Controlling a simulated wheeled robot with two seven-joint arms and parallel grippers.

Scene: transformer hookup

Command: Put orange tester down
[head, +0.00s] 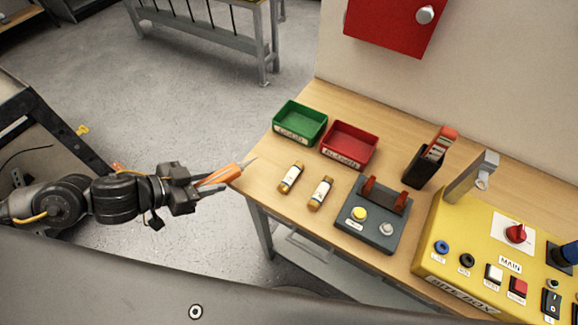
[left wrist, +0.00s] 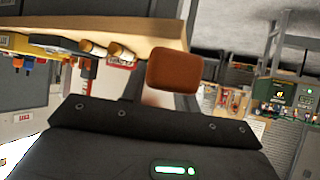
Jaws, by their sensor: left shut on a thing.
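The orange tester (head: 222,174) is a slim stick with a thin pale tip. My left gripper (head: 200,184) is shut on it and holds it in the air off the left edge of the wooden table (head: 262,200). Its tip points right and a little up, close to the table's corner in the picture; I cannot tell whether it touches. In the left wrist view the tester's blunt orange-brown end (left wrist: 173,71) stands up beyond the dark gripper body. My right gripper is not in view.
Green (head: 299,122) and red (head: 349,146) bins stand on the table. Two brass-capped fuses (head: 291,177) lie before them, beside a grey fuse tester box (head: 373,215). A black holder (head: 422,166) with a red-orange item and a yellow control box (head: 470,240) stand right. The table's left corner is bare.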

